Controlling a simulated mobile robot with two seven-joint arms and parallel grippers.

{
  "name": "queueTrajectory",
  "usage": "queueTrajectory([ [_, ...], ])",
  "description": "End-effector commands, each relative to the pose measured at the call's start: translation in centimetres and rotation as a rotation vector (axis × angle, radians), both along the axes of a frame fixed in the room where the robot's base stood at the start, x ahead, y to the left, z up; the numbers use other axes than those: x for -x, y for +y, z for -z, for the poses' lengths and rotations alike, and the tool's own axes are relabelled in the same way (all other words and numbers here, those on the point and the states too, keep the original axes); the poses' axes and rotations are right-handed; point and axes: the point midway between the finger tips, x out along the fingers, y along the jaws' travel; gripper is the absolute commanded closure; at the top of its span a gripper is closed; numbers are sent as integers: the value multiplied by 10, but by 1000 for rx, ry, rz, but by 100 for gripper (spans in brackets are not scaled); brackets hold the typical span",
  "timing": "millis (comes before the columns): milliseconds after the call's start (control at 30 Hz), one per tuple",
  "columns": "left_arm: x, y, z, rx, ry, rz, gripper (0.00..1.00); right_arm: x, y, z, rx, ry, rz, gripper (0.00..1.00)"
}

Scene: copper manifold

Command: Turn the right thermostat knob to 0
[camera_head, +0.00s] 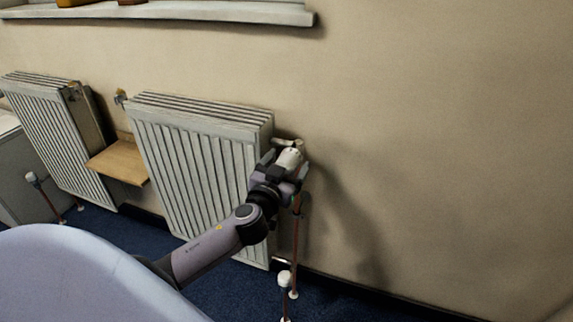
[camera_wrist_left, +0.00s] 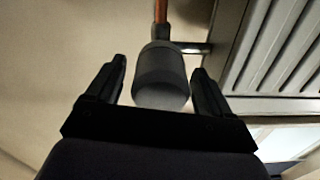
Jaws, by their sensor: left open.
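The right thermostat knob (camera_head: 290,158) is a whitish cylinder at the upper right corner of the right radiator (camera_head: 200,165). In the left wrist view the knob (camera_wrist_left: 161,78) looks grey and shaded, with a copper pipe (camera_wrist_left: 161,12) beyond it. My left gripper (camera_head: 283,166) is at the knob. In the left wrist view its two fingers (camera_wrist_left: 161,92) are open, one on each side of the knob, with gaps visible on both sides. The knob's markings cannot be read. My right gripper is not in view.
A second radiator (camera_head: 50,130) stands at the left, with a wooden shelf (camera_head: 120,162) between the two. Copper pipes (camera_head: 295,240) run down to the blue floor, near a white-capped valve (camera_head: 284,279). The wall to the right is bare. A windowsill (camera_head: 160,16) is above.

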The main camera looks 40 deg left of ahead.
Motion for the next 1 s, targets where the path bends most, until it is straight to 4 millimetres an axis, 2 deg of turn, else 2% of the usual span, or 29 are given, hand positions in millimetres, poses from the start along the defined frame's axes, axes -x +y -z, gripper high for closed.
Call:
queueTrajectory([
  [33, 0, 0, 0, 0, 0, 0, 22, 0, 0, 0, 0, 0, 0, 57],
  [100, 0, 0, 0, 0, 0, 0, 45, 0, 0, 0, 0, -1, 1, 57],
  [200, 0, 0, 0, 0, 0, 0, 72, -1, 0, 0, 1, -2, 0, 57],
  [633, 0, 0, 0, -75, 18, 0, 72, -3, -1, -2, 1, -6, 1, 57],
  [1000, 0, -1, 0, -362, 88, 0, 72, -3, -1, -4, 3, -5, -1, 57],
])
